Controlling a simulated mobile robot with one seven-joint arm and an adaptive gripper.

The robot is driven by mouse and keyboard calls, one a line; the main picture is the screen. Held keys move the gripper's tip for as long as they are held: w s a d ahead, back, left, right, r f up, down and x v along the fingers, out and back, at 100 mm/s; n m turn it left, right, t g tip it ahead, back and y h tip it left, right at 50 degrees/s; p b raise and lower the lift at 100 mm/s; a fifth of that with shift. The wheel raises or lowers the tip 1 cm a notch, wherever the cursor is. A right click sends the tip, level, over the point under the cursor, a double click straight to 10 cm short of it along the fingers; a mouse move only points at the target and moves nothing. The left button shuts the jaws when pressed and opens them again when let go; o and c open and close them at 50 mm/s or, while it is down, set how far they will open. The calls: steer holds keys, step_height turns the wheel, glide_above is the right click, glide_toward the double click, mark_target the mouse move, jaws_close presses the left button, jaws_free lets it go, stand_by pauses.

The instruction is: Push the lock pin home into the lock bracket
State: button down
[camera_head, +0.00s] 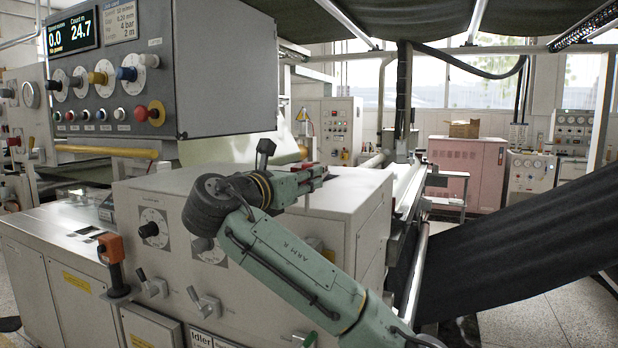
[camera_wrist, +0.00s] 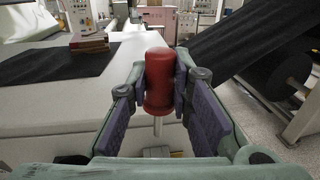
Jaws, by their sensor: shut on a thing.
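The lock pin has a thick red handle (camera_wrist: 160,80) and a thin pale metal shaft (camera_wrist: 158,127) below it. It stands about upright in the wrist view. My gripper (camera_wrist: 162,88) has its purple-padded jaws on either side of the handle and is shut on it. In the head view my gripper (camera_head: 316,174) is over the cream machine housing, and the pin cannot be told clearly there. A small grey and yellowish part (camera_wrist: 157,153) lies below the shaft; it may be the lock bracket. My wrist partly hides it, and whether the shaft's tip is in it cannot be told.
A grey control panel (camera_head: 225,75) overhangs at the upper left. Dark fabric (camera_head: 520,245) slopes down at the right.

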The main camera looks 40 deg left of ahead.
mark_target(307, 206)
steer(key=shift+s, duration=0.1)
steer(key=shift+s, duration=0.2)
steer(key=shift+f, duration=0.4)
steer(key=shift+f+b, duration=1.6)
steer(key=shift+f, duration=1)
steer(key=shift+f+b, duration=1.2)
steer(key=shift+f, duration=1.65)
